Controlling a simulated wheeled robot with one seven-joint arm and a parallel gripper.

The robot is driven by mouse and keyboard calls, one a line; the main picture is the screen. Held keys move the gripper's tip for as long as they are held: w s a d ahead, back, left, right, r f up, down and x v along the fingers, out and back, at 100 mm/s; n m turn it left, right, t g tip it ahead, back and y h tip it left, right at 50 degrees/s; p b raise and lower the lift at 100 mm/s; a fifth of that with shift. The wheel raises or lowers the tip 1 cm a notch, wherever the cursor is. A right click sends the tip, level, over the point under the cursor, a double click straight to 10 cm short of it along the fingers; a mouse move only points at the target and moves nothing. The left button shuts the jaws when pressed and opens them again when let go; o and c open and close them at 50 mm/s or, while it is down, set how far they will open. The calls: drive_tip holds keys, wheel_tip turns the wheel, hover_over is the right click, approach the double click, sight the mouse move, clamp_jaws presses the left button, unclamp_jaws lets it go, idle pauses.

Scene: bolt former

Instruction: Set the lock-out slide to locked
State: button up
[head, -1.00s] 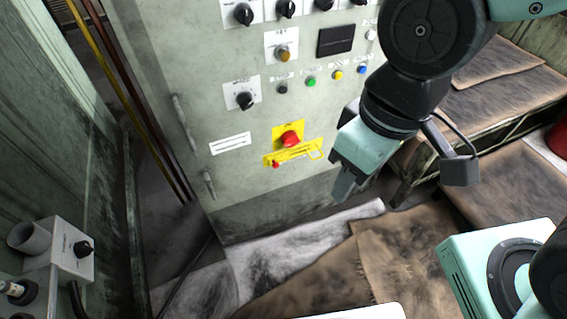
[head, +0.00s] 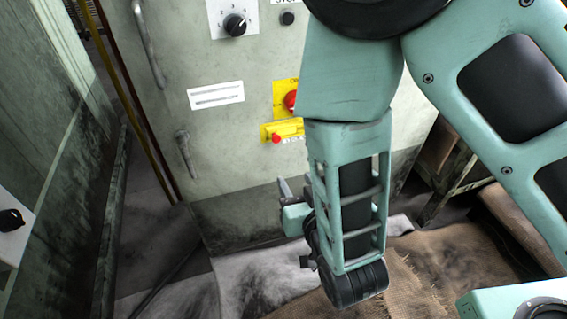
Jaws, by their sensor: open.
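The lock-out slide (head: 291,129) is a yellow strip with a small red knob (head: 276,139) near its left end. It sits on the grey-green cabinet front, just below the red emergency button (head: 290,101) on its yellow plate. My arm hides the right part of the slide and of the button, so I cannot tell the slide's setting. My gripper (head: 284,190) is below the slide, in front of the lower cabinet, and apart from the knob. It is seen partly, with a grey finger pointing up; it is open, with nothing seen in it.
A rotary switch (head: 235,25) and a white label (head: 216,95) are above and left of the slide. Door handles (head: 184,153) stick out on the left. My arm fills the right side. Brown sacking (head: 440,255) covers the floor at right.

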wheel_tip(320, 180, down, 2)
drive_tip(key=f+t+b, duration=0.1)
drive_tip(key=n+t+b, duration=0.1)
drive_tip(key=t+b, duration=0.1)
drive_tip(key=b, duration=0.7)
approach(277, 140)
drive_tip(key=shift+y, duration=0.4)
drive_tip(key=x, duration=0.9)
drive_tip(key=shift+w+d, duration=0.1)
drive_tip(key=shift+d, duration=0.1)
